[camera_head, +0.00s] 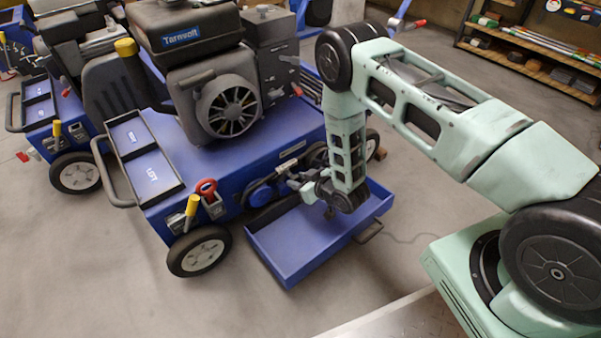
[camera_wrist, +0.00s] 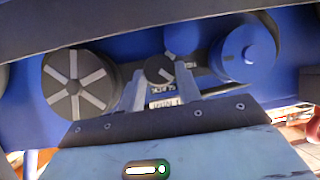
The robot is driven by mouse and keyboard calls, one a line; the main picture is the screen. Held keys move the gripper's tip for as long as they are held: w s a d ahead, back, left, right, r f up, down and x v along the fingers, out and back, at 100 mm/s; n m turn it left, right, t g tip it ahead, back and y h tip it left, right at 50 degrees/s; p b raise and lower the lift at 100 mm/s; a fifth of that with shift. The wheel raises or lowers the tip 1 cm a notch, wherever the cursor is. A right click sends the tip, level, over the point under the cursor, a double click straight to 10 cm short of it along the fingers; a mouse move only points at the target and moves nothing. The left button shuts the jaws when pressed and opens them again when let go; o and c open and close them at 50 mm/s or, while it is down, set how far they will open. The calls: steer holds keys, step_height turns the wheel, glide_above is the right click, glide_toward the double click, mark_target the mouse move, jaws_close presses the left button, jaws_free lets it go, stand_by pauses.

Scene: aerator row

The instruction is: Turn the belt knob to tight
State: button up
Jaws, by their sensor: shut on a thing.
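In the wrist view, the belt knob (camera_wrist: 157,69) is a small round dark knob with a light mark on its face. It sits between a grey spoked pulley (camera_wrist: 76,86) and a blue pulley (camera_wrist: 246,53). Two small labels (camera_wrist: 164,96) are beside it, partly behind the fingers; their wording is hard to read. My gripper (camera_wrist: 159,78) is shut on the knob, one pale finger on each side. In the head view, my gripper (camera_head: 298,182) is at the side of the blue machine (camera_head: 215,152); the knob itself is hard to make out there.
A blue open tray (camera_head: 290,262) lies low under my forearm, beside the machine's wheel (camera_head: 199,250). A second blue machine (camera_head: 70,130) stands at left. The near floor is clear.

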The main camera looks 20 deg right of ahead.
steer(key=shift+s+a+f+n+t+h+p, duration=0.15)
steer(key=shift+n+t+h+p, duration=0.15)
steer(key=shift+n+h+p, duration=0.4)
steer(key=shift+a+r+n+t+h+p, duration=0.1)
steer(key=shift+a+n+t+h+p, duration=0.25)
steer(key=shift+n+h, duration=0.55)
steer(key=shift+s+f+n+t+h+p, duration=0.1)
steer(key=shift+n+t+h+p, duration=0.15)
steer(key=shift+n+h+p, duration=0.55)
steer(key=shift+n, duration=0.3)
steer(key=o, duration=1)
steer(key=p+v, duration=0.6)
steer(key=v, duration=1.1)
steer(key=shift+s+p, duration=0.25)
steer(key=shift+p, duration=0.05)
steer(key=shift+w, duration=0.1)
